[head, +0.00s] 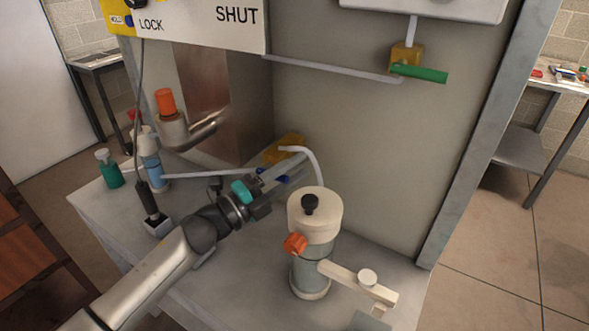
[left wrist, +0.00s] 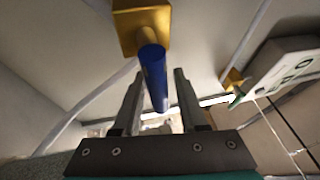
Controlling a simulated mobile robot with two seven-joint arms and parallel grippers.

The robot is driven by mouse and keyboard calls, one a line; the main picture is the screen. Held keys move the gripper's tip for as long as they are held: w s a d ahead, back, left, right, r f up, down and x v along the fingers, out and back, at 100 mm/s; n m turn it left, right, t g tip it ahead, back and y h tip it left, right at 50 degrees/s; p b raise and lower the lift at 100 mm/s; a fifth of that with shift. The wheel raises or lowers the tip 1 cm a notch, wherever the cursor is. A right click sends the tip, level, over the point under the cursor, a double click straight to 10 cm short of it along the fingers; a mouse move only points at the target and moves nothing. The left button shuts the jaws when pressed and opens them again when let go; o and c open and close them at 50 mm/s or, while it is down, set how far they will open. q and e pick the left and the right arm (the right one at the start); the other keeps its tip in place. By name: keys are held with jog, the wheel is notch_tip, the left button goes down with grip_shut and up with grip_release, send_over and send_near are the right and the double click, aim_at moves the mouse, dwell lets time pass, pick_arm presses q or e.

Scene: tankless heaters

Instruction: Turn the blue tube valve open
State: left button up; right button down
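The blue valve handle (left wrist: 154,75) is a short round bar on a brass-yellow valve block (left wrist: 140,28) in the left wrist view. In the head view, the yellow block (head: 284,148) sits low against the grey panel, and the handle is largely hidden by my gripper. My left gripper (head: 285,168) is at the valve. Its fingers (left wrist: 159,78) stand apart, one on each side of the blue handle, with a visible gap on both sides. My right gripper is in neither view.
A cream-topped canister (head: 315,213) with an orange knob stands right of my left gripper. A green-handled valve (head: 418,73) is higher on the panel. An orange-capped fitting (head: 166,102) and a teal bottle (head: 109,170) are at left. White tubes run along the panel.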

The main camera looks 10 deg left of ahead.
pick_arm(q)
grip_shut()
